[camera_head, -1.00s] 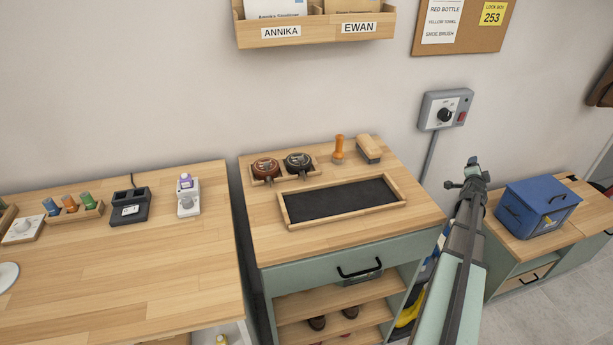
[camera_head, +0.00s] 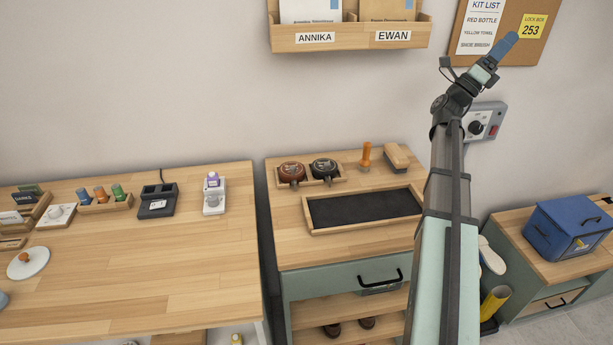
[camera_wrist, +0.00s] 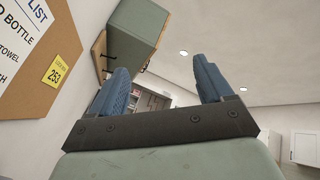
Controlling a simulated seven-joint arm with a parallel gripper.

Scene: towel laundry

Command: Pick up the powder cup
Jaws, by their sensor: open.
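I cannot pick out a powder cup for sure in either view. On the left table, small items stand in the head view: a white holder with a purple-capped bottle (camera_head: 213,181), a row of blue, orange and green-topped pieces (camera_head: 101,193), and a white round lid with an orange knob (camera_head: 28,264). A blue-grey thing (camera_head: 3,299) is cut off at the left edge. My gripper (camera_head: 507,47) is raised in front of the corkboard, far from the table items. In the wrist view my gripper (camera_wrist: 165,78) has its two blue fingers spread apart with nothing between them.
The left table (camera_head: 170,270) has a wide clear front. A blue box (camera_head: 570,228) stands right. The corkboard (camera_head: 475,52) is close to my gripper.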

